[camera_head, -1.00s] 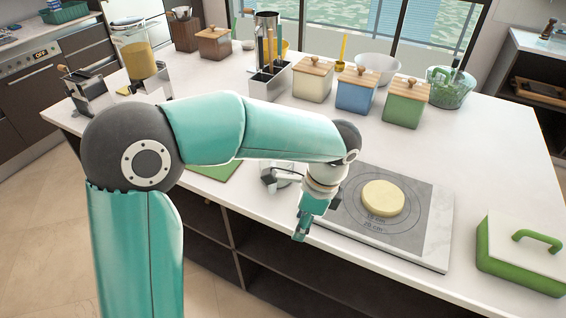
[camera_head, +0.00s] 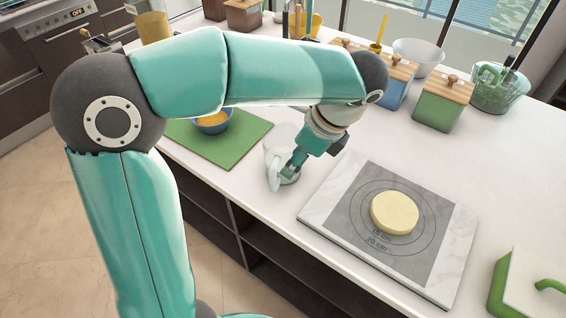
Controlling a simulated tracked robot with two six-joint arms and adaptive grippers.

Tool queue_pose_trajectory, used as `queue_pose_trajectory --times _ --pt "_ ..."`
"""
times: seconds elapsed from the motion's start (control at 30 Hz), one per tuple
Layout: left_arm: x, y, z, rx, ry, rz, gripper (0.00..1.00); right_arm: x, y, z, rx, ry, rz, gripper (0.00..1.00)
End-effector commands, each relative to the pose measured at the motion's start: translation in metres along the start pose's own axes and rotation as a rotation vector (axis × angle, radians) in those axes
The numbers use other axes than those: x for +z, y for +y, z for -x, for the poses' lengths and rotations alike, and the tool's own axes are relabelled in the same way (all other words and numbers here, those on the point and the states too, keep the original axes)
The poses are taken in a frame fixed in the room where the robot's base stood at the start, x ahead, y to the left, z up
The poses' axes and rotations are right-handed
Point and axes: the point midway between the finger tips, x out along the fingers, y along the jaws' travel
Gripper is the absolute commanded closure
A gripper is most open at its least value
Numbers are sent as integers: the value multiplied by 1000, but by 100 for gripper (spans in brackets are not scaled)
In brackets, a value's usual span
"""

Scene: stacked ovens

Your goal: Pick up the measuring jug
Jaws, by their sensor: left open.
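The measuring jug (camera_head: 277,145) is a pale, see-through vessel standing upright on the white counter, between the green board and the marble pastry board. Its handle (camera_head: 275,178) points toward the counter's front edge. My left gripper (camera_head: 288,171) reaches down from the right, open, with its fingers at the handle side of the jug. The fingers overlap the jug in the picture, and I cannot tell whether they touch it. Part of the jug is hidden behind the gripper. My right gripper is not in view.
A green board (camera_head: 245,142) with a blue bowl of orange contents (camera_head: 212,124) lies left of the jug. The marble board (camera_head: 325,208) with a round of dough (camera_head: 395,213) lies right. Wooden-lidded canisters (camera_head: 440,104) stand behind. The counter's front edge is close to the jug.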

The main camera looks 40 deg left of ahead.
Motion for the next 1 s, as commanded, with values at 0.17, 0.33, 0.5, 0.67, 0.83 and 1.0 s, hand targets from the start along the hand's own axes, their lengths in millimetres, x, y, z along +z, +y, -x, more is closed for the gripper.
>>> queue_pose_trajectory --times 0.17,0.33,0.5,0.67,0.83,1.0 --pt "-2 0 -39 3 -1 -3 52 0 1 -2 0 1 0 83" --pt "-2 -1 -61 0 -1 -6 52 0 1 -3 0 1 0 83" --pt "-2 0 -69 -1 0 -6 52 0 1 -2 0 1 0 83" --pt "0 2 -87 1 0 -6 52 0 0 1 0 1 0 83" --pt "1 3 -111 2 -1 -6 52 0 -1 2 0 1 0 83" --pt "0 2 -118 -2 1 -7 52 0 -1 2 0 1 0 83"
